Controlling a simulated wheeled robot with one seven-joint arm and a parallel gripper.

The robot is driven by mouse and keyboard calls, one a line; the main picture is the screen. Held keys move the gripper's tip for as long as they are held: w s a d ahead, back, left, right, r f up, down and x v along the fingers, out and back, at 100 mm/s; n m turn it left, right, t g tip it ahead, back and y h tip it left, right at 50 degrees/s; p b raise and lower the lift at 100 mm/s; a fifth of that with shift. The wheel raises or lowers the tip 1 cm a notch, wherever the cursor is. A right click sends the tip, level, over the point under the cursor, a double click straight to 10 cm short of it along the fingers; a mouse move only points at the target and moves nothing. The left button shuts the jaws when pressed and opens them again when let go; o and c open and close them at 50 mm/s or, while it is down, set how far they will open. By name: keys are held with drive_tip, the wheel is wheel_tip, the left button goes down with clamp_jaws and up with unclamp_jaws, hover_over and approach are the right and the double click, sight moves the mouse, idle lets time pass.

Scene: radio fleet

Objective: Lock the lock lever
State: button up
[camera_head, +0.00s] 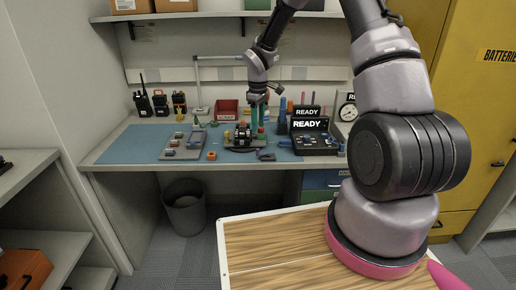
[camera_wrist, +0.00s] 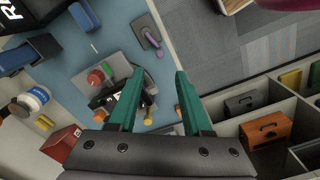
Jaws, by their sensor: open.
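My gripper (camera_head: 258,120) is above the blue mat of the workbench. Its two green fingers are apart with nothing between them in the wrist view (camera_wrist: 159,73). A dark fixture (camera_head: 240,138) stands below it on the mat; in the wrist view the fixture, with a red knob and a dark device on a grey plate (camera_wrist: 97,75), lies left of the fingers and is partly covered by the left one. A small grey plate with a purple-blue lever (camera_wrist: 150,37) lies beyond the fingertips, apart from them. I cannot tell for certain which part is the lock lever.
Several radios (camera_head: 160,103) stand at the bench's back left. A grey tray of parts (camera_head: 185,143) lies left of the fixture. READY displays (camera_head: 308,124) stand at right. A red bin (camera_head: 226,110) is behind. The mat's left part is clear.

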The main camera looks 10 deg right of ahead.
wheel_tip(320, 180, down, 11)
drive_tip(key=shift+r, duration=0.1)
idle(0.3)
drive_tip(key=shift+c, duration=0.3)
